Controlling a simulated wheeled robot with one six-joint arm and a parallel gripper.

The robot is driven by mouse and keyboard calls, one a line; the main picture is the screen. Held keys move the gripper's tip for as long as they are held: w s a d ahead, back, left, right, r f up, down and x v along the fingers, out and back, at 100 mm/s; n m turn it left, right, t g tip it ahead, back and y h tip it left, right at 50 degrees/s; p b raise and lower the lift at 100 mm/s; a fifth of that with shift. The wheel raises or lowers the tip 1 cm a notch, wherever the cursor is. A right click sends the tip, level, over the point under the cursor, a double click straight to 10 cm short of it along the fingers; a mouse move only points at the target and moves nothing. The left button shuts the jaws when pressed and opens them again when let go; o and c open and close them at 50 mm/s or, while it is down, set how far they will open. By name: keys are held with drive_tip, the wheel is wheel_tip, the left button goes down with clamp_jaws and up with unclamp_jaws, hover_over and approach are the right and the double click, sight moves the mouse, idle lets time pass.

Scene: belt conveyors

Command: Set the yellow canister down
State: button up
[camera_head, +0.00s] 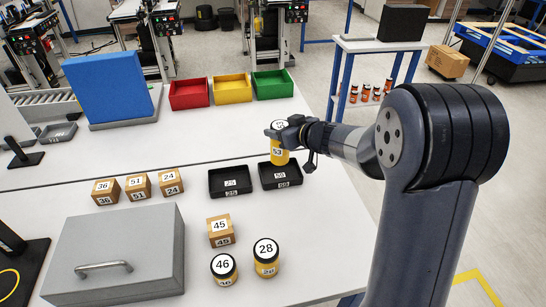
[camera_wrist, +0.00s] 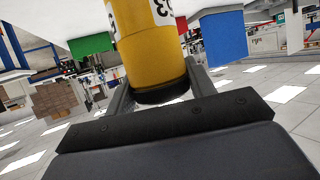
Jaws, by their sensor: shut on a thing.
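One black tray (camera_head: 230,194) is to the left, and another black tray (camera_head: 280,187) is just below the canister. I cannot tell whether the canister touches the tray.
Canisters 46 (camera_head: 223,281) and 28 (camera_head: 266,270) and box 45 (camera_head: 221,243) stand nearer on the white table. Several small boxes (camera_head: 138,195) and a grey case (camera_head: 118,215) are left. Red (camera_head: 189,105), yellow (camera_head: 232,101) and green (camera_head: 272,96) bins stand behind.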

wheel_tip(320, 180, down, 6)
drive_tip(key=shift+f+b, duration=0.25)
drive_tip(key=shift+b, duration=0.4)
drive_tip(key=shift+f, duration=0.1)
drive_tip(key=shift+f, duration=0.15)
drive_tip(key=o, duration=1.6)
drive_tip(key=shift+r, duration=0.3)
drive_tip(key=v, duration=1.2)
drive_tip(key=shift+f, duration=0.1)
